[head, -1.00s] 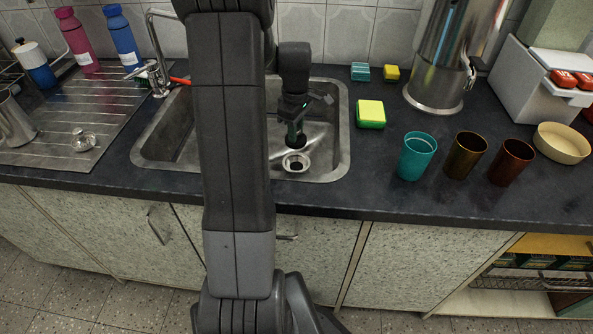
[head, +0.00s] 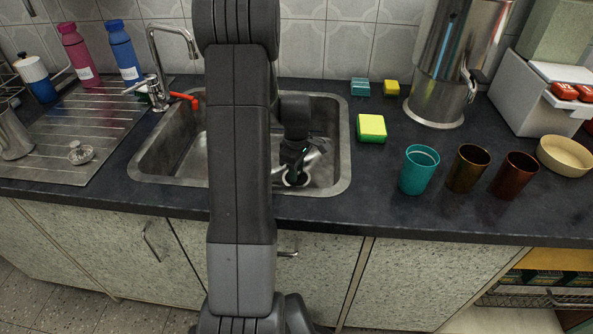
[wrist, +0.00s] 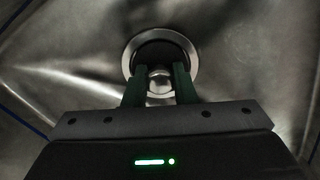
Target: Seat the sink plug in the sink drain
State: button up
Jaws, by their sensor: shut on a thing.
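The sink drain (wrist: 160,34) is a bright metal ring in the sink floor with a dark middle. Its rim also shows in the head view (head: 280,177), partly covered by my gripper. My gripper (wrist: 160,76) points down at the drain, its two green fingers shut on the shiny round knob of the sink plug (wrist: 160,84). The knob lines up with the lower part of the ring in the wrist view. The plug's underside is hidden, so I cannot tell whether it is in the drain or just above it.
The steel sink (head: 340,150) has walls around my gripper. A tap (head: 160,80) stands at its back left. A sponge (head: 371,128) and a teal tumbler (head: 418,170) are right of the sink. A small steel piece (head: 81,153) lies on the drainboard.

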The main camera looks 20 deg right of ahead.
jog(key=shift+f, duration=0.2)
jog(key=o, duration=1)
notch_tip(320, 180, up, 12)
jog(key=p, duration=0.2)
jog(key=shift+r, duration=0.25)
jog(key=shift+f, duration=0.1)
notch_tip(320, 180, down, 13)
jog(key=shift+r+b, duration=0.1)
jog(key=shift+b, duration=1.15)
jog(key=shift+r+p, duration=0.6)
jog(key=shift+r, duration=1.45)
jog(key=shift+f, duration=0.1)
